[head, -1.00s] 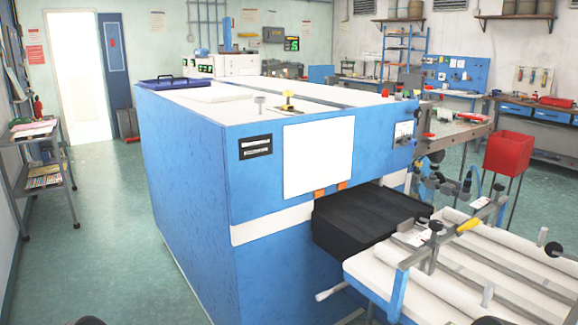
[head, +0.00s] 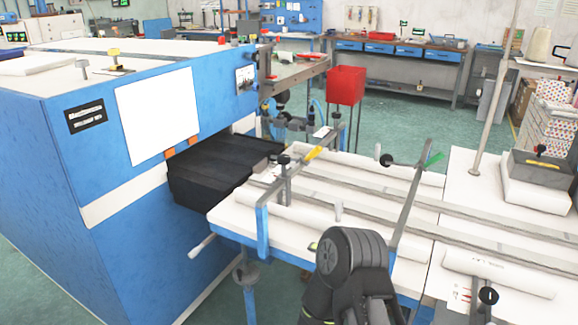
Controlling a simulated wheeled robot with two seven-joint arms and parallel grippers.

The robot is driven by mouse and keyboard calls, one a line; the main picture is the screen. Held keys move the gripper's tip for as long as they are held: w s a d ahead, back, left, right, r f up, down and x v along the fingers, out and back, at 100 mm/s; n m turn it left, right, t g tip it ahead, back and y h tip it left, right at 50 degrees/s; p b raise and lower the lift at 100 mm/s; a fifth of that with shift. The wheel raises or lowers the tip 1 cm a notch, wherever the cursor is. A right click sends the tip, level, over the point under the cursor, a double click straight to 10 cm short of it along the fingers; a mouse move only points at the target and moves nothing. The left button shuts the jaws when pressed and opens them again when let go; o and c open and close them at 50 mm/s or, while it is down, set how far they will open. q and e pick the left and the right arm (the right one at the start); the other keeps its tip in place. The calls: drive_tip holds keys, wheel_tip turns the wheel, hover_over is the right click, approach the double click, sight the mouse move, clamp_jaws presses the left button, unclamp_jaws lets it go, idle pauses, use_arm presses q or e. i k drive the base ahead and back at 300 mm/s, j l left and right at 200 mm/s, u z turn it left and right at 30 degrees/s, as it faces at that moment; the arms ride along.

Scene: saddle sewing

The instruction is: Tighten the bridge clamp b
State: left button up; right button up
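Two clamp-like bars cross the white work table (head: 232,222). One bar (head: 285,180) at the table's left has a blue upright, a black knob and a yellow handle (head: 314,153). I see no letter on either, so I cannot tell which is bridge clamp b. A dark part of my arm rises at the bottom centre, in front of the table's front edge.
A big blue machine (head: 110,150) stands at the left, with a black block (head: 215,180) at its opening by the table. Long rails and white rolls lie along the table. A red bin (head: 346,85) stands behind.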

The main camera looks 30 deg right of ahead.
sight(283, 160)
drive_tip(key=z, duration=0.4)
drive_tip(key=j+z, duration=0.1)
drive_tip(key=z, duration=0.3)
drive_tip(key=j+z, duration=0.1)
drive_tip(key=z, duration=0.75)
drive_tip(key=j+z, duration=0.15)
drive_tip(key=z, duration=0.25)
drive_tip(key=k+j+z, duration=0.1)
drive_tip(key=j+z, duration=0.3)
drive_tip(key=k+j+z, duration=0.15)
drive_tip(key=j+z, duration=0.2)
drive_tip(key=k+j+z, duration=0.2)
drive_tip(key=j+z, duration=0.2)
drive_tip(key=k+j+z, duration=0.15)
drive_tip(key=z, duration=0.25)
drive_tip(key=k+j, duration=0.2)
drive_tip(key=k, duration=0.15)
drive_tip(key=k+j, duration=0.25)
drive_tip(key=k, duration=0.15)
drive_tip(key=k+j+z, duration=0.1)
drive_tip(key=k, duration=0.25)
drive_tip(key=j, duration=0.1)
